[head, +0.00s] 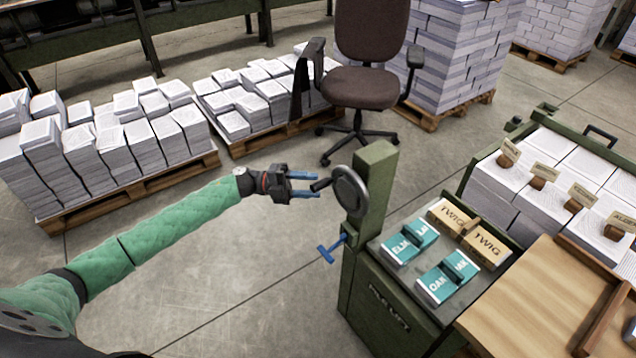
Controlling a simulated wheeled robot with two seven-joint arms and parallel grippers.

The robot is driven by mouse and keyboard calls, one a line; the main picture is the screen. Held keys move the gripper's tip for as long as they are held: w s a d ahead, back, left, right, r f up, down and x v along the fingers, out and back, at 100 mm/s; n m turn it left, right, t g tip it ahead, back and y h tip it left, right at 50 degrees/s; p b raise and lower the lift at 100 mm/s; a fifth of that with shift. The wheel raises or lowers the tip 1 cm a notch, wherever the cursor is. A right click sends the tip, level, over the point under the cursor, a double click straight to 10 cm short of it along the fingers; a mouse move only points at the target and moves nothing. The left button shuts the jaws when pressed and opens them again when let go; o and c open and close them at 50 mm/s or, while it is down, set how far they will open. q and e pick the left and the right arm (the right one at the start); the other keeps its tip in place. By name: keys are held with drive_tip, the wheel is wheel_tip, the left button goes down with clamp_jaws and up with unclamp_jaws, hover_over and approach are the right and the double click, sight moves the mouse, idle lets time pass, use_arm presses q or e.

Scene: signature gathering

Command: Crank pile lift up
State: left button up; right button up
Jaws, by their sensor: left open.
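A grey round crank wheel (350,192) with a dark handle (321,185) is mounted on the side of a green post (376,170). The post rises from a dark green pile lift cabinet (385,305). My left gripper (316,186) is open, with its blue fingers pointing right at the crank handle. The fingertips are at or very near the handle; I cannot tell whether they touch it. On the lift's top lie teal-and-white stacks marked ELM (409,242) and OAK (446,277), and tan stacks marked TWIG (470,232). My right gripper is not in view.
A blue T-shaped handle (331,249) sticks out from the cabinet below the wheel. A brown office chair (367,87) stands behind the post. Paper stacks sit on pallets (130,190) at the left. A wooden tabletop (535,300) is at the right. The floor left of the cabinet is clear.

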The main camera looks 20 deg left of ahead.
sight(342, 196)
use_arm(q)
drive_tip(key=shift+w+d+r, duration=0.1)
drive_tip(key=shift+d, duration=0.6)
drive_tip(key=shift+w+d+r, duration=0.1)
drive_tip(key=shift+d, duration=0.55)
drive_tip(key=shift+c, duration=0.2)
clamp_jaws()
